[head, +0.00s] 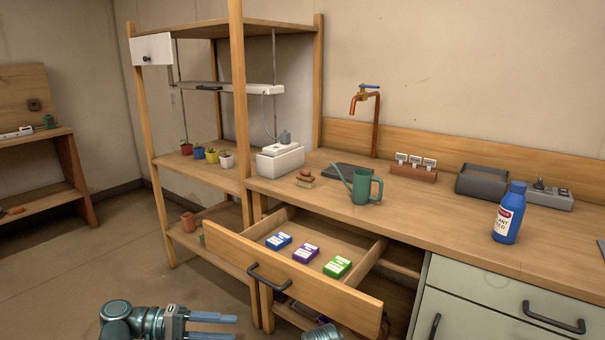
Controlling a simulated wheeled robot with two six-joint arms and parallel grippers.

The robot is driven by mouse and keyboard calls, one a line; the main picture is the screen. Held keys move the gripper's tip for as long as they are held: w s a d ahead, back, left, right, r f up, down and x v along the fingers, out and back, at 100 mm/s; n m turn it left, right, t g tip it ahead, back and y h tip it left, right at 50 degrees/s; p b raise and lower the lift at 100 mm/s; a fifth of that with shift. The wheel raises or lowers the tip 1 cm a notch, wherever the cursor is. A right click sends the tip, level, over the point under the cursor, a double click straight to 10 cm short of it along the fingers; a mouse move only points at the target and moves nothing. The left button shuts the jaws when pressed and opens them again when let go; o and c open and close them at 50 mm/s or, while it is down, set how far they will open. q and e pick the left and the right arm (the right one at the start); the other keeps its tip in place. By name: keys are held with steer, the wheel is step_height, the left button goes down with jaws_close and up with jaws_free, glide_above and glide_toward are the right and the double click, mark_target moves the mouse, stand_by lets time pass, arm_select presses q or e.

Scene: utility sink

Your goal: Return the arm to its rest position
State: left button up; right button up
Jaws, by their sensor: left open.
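My left gripper (212,327) is at the bottom of the head view, left of the open drawer and apart from it. Its two blue-grey fingers point right, spread apart with nothing between them, and the lower finger is partly cut off by the frame edge. A rounded metallic part of mine shows at the bottom edge, below the drawer front; my right gripper's fingers are not visible.
An open wooden drawer (290,272) juts out, holding blue, purple and green packets (305,253). A green watering can (362,188) and a blue bottle (508,215) stand on the bench (430,212). Shelving (153,150) stands left. The floor (80,265) at left is clear.

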arm_select(q)
steer(key=s+d+f+m+g+y, duration=0.1)
steer(key=s+d+f+m+y, duration=0.25)
steer(key=d+f+y, duration=0.4)
steer(key=s+d+f+m+g+y, duration=0.1)
steer(key=s+d+f+m+y, duration=0.25)
steer(key=f+y, duration=0.6)
step_height(320, 180, up, 27)
steer(key=p, duration=2.8)
steer(key=shift+d, duration=0.15)
steer(key=shift+s+f, duration=0.1)
